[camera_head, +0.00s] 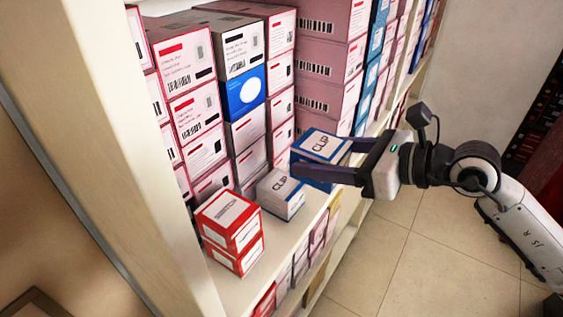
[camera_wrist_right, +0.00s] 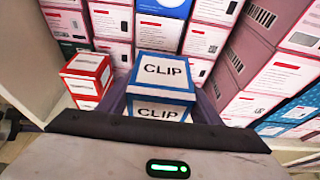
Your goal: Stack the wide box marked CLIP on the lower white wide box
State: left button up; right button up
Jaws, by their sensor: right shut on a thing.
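My right gripper (camera_head: 320,160) reaches in from the right and is shut on a blue-edged box marked CLIP (camera_head: 322,143). The box is upright, with its label facing up, and its near side is blue. In the right wrist view the CLIP box (camera_wrist_right: 163,70) is between the fingers, with a second CLIP label just below its top face. A white box also marked CLIP (camera_head: 283,191) sits on the shelf, left of and below the held box. It cannot be made out in the wrist view. My left gripper is not in view.
Two stacked red boxes (camera_head: 232,225) stand near the shelf's front, left of the white box. Tall stacks of pink and white boxes (camera_head: 196,110) fill the back. Larger pink boxes (camera_head: 325,60) stand behind the gripper. A thick shelf post (camera_head: 125,110) is at left.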

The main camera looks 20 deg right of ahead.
jog(key=w+a, duration=0.1)
jog(key=w, duration=0.1)
jog(key=w+a+p, duration=0.1)
jog(key=w+a, duration=0.3)
jog(key=shift+w+a+r+p, duration=0.1)
jog(key=shift+w+r+p, duration=0.05)
jog(key=shift+w+p, duration=0.25)
notch_tip(320, 180, down, 3)
jog(key=shift+s+r, duration=0.1)
jog(key=shift+r, duration=0.05)
notch_tip(320, 180, down, 4)
jog(key=shift+f, duration=0.3)
jog(key=shift+f, duration=0.1)
jog(key=shift+f, duration=0.15)
jog(key=o, duration=1.1)
